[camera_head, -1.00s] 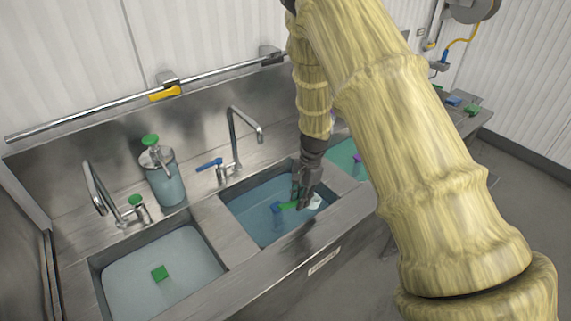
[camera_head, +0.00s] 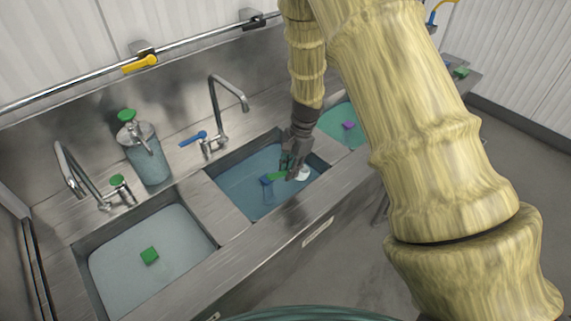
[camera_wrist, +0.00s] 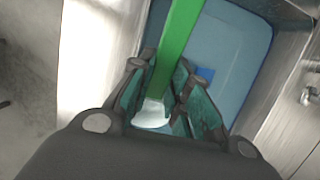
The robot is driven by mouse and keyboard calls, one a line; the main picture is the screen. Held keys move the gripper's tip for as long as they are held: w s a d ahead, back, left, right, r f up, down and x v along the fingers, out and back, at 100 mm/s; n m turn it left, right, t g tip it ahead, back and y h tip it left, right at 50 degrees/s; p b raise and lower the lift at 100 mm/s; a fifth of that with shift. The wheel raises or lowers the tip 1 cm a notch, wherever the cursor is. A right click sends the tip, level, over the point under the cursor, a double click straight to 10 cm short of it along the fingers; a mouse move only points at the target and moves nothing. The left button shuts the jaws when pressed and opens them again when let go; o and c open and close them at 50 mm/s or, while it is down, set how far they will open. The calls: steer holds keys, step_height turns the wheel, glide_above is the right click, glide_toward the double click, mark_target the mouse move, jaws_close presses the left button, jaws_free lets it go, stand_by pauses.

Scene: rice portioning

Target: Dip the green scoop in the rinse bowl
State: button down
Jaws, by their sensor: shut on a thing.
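The green scoop has a green handle (camera_wrist: 178,45) and a whitish end (camera_wrist: 152,114). My gripper (camera_wrist: 158,92) is shut on the scoop. In the head view my gripper (camera_head: 290,172) is over the right part of the middle sink bowl (camera_head: 228,184), which holds blue water and may be the rinse bowl. The green handle (camera_head: 277,177) points left there and the white end (camera_head: 302,174) shows at the right of the fingers. I cannot tell whether the scoop touches the water. A blue block (camera_head: 266,181) shows in the middle bowl.
The left bowl (camera_head: 95,262) holds pale water and a green block (camera_head: 149,256). A faucet (camera_head: 213,105) and a bottle (camera_head: 148,160) stand behind. Steel dividers separate the bowls.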

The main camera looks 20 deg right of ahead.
steer(key=shift+d+f, duration=0.1)
steer(key=shift+f, duration=0.45)
steer(key=w+f+b, duration=0.1)
steer(key=f+b, duration=0.2)
steer(key=f, duration=0.2)
steer(key=w+f+b, duration=0.1)
steer(key=f+b, duration=0.1)
steer(key=f, duration=0.4)
steer(key=f+b, duration=0.3)
steer(key=f, duration=0.3)
steer(key=shift+w+f+b, duration=0.2)
steer(key=shift+w+b, duration=0.1)
steer(key=shift+w, duration=0.1)
steer(key=shift+w+f, duration=0.1)
steer(key=shift+f, duration=0.25)
